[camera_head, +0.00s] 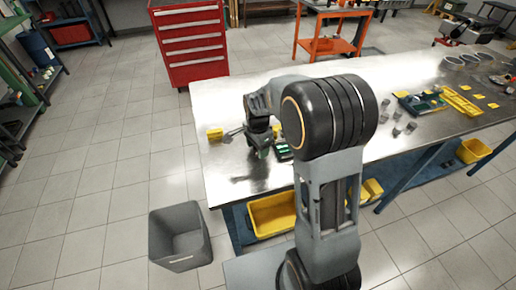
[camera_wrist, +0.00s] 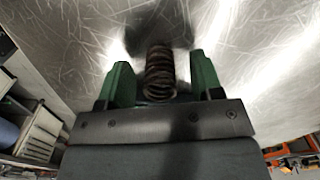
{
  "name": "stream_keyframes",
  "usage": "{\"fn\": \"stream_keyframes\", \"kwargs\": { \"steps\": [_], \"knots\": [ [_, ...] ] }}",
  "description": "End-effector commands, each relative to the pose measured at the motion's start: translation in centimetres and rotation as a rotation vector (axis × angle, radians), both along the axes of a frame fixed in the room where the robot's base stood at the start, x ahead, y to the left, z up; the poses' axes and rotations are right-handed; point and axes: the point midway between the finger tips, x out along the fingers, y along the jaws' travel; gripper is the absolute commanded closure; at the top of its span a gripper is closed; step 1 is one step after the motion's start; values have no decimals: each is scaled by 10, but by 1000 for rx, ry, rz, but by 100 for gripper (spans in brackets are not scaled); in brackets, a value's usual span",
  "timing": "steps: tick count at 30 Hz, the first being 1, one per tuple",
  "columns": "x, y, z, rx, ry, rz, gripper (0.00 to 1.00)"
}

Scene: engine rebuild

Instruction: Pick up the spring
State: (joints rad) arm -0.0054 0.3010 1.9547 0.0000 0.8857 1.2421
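The spring (camera_wrist: 159,72) is a dark, rusty-looking coil. In the wrist view it stands out between the two green fingers of my gripper (camera_wrist: 162,82), with a visible gap on each side. The fingers are apart and do not appear to touch it. In the head view my gripper (camera_head: 262,150) is low over the near left part of the metal workbench (camera_head: 225,175). I cannot make out the spring in the head view; my arm and gripper may hide it.
Metal parts (camera_head: 411,127) and a yellow tray (camera_head: 461,101) are farther right. A grey bin (camera_head: 180,240) stands on the floor.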

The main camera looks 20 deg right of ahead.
Motion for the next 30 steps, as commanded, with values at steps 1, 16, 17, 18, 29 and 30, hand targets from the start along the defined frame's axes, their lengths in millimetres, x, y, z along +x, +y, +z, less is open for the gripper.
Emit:
{"fn": "stream_keyframes", "kwargs": {
  "steps": [1, 16, 17, 18, 29, 30],
  "knots": [
    [0, 0, 0, 0, 0, 0, 45],
    [0, 0, 0, 0, 0, 0, 92],
    [0, 0, 0, 0, 0, 0, 93],
    [0, 0, 0, 0, 0, 0, 93],
    [1, 0, 11, 0, -3, 0, 93],
    [1, 0, 15, 0, -2, 0, 93]
  ]
}}
